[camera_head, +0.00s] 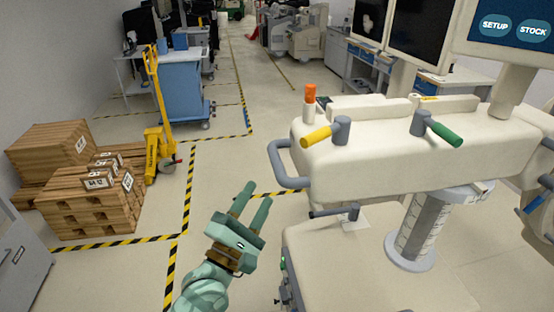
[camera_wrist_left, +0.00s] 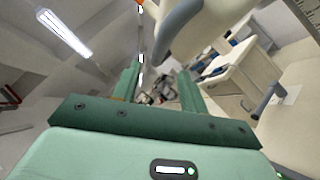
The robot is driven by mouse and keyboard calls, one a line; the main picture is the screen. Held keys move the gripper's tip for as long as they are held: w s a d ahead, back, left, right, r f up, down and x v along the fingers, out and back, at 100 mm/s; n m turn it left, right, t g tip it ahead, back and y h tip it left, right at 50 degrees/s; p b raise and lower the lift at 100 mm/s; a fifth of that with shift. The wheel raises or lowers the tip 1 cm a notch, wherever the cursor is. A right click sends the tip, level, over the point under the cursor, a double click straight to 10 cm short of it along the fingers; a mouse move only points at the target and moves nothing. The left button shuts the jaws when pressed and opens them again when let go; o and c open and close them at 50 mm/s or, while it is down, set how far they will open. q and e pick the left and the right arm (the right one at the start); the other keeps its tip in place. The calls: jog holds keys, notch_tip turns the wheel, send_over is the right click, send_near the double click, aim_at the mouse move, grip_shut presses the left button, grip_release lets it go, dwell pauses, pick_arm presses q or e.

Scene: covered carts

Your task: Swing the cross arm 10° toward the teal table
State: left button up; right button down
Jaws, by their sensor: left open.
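A large cream covered beam (camera_head: 400,165), which looks like the cross arm, spans the right of the head view on a grey column (camera_head: 425,235). A grey loop handle (camera_head: 287,166) sticks out of its left end. A curved grey handle also shows at the top of the left wrist view (camera_wrist_left: 178,28). A yellow lever (camera_head: 318,137) and a green lever (camera_head: 445,133) sit on the beam's side. My left gripper (camera_head: 254,197) is open and empty, left of and below the loop handle, apart from it. I cannot pick out a teal table. My right gripper is not in view.
A dark grey lever (camera_head: 334,212) juts out below the beam, above the cream base (camera_head: 370,270). Screens (camera_head: 415,35) stand above the beam. Wooden crates (camera_head: 90,205), a yellow pallet truck (camera_head: 157,130) and a blue cart (camera_head: 182,90) stand left. The striped floor between is clear.

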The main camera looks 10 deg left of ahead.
aim_at(277, 162)
pick_arm(q)
jog(key=p+x, duration=0.1)
jog(key=x, duration=0.9)
